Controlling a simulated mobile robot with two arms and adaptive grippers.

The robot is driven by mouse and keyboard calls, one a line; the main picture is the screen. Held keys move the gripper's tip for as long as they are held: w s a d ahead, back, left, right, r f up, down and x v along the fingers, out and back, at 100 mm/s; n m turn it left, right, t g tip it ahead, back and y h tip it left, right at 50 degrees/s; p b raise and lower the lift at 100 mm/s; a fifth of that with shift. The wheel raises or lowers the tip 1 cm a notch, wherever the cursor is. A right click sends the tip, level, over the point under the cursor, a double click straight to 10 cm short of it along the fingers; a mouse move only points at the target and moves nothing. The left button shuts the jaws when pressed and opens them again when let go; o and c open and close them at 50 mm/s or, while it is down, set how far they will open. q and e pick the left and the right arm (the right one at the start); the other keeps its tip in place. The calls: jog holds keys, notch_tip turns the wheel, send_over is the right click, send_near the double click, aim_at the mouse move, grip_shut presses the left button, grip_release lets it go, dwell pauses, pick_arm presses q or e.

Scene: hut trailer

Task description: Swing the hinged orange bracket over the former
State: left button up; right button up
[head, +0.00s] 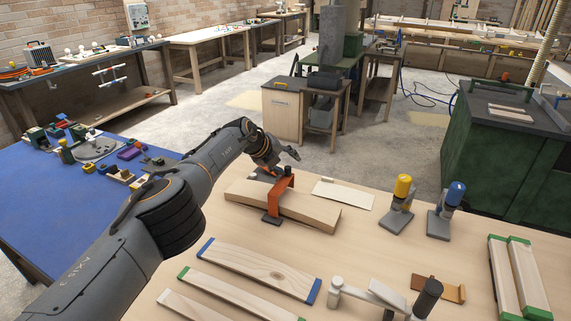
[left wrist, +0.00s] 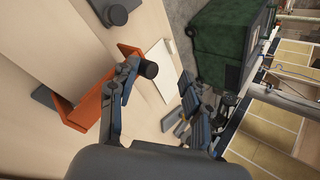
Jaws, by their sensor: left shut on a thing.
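The orange bracket (head: 284,183) stands over the wooden former (head: 318,214) on the light wood bench, with its grey foot plate in front of the former. A black knob sits at its top. In the left wrist view the bracket (left wrist: 88,112) lies at the left, and the black knob (left wrist: 148,69) shows beside one finger. My left gripper (head: 285,158) is at the bracket's top, behind the knob, and is shut on the bracket; the exact contact is partly hidden. Its fingers also show in the left wrist view (left wrist: 158,100). My right gripper is not in view.
Yellow-topped (head: 403,187) and blue-topped (head: 454,195) clamps stand to the right. A white card (head: 343,194) lies behind the former. Blue-ended (head: 262,272) and green-ended boards (head: 240,295) lie in front. A grey lever fixture (head: 380,295) is at front right.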

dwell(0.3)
pick_arm(q)
jog(key=shift+a+r, duration=0.1)
jog(key=shift+a, duration=0.05)
jog(key=shift+a+r, duration=0.25)
jog(key=shift+r, duration=0.1)
jog(key=shift+s+a+r, duration=0.3)
jog(key=shift+s, duration=0.25)
jog(key=v, duration=0.9)
jog(key=shift+s+r, duration=0.25)
jog(key=shift+s, duration=0.05)
